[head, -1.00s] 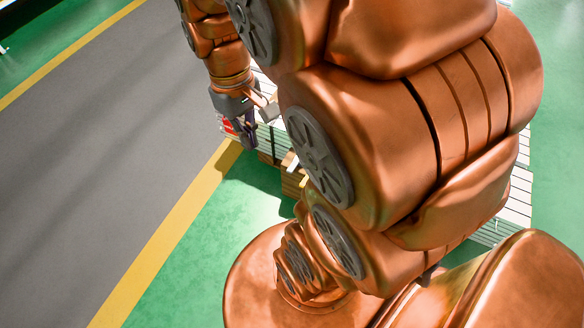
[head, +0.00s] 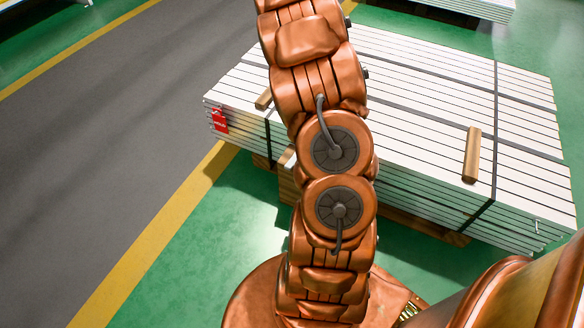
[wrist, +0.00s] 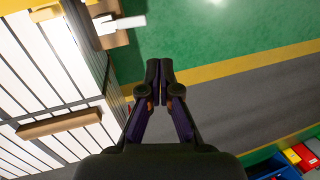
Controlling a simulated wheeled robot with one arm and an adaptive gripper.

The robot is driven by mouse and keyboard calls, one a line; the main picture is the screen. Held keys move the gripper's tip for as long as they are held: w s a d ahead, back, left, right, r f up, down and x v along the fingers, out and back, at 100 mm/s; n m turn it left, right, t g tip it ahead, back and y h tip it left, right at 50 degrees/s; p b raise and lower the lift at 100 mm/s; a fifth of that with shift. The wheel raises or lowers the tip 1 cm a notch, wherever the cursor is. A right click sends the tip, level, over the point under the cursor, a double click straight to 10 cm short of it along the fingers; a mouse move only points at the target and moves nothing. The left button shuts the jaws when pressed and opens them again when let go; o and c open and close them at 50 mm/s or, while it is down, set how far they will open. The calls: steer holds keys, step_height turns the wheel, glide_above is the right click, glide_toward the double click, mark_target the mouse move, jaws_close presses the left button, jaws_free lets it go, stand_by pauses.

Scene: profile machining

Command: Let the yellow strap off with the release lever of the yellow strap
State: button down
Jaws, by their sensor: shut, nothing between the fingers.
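My gripper (wrist: 159,78) is shut and empty in the wrist view, its dark fingertips together over the green floor to the right of the stack. In the head view it is hidden behind my arm. I cannot make out the yellow strap or its release lever for certain. A yellow patch (wrist: 14,5) lies at the top left corner of the wrist view, cut off by the edge. A white bar (wrist: 124,25) sticks out beside the stack's side near the top. I cannot tell what either belongs to.
A stack of white profiles (head: 430,80) with dark straps (head: 495,105) stands right of my arm. A wooden batten (head: 472,155) lies on it. A red tag (head: 219,120) hangs at its left corner. Colored bins (wrist: 290,157) stand lower right in the wrist view. Green floor and grey lane are clear.

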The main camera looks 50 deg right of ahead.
steer(key=d+f+n+b, duration=0.1)
steer(key=d+f+b, duration=0.2)
steer(key=d+f, duration=0.2)
step_height(320, 180, down, 4)
steer(key=shift+w+r+y, duration=0.1)
steer(key=shift+w+y, duration=0.15)
steer(key=shift+y, duration=0.05)
steer(key=b+x, duration=0.2)
steer(key=x, duration=0.5)
steer(key=b+x, duration=0.2)
steer(key=x, duration=0.5)
steer(key=shift+w, duration=0.25)
steer(key=shift+d+r+t+p, duration=0.1)
steer(key=shift+t+p, duration=0.2)
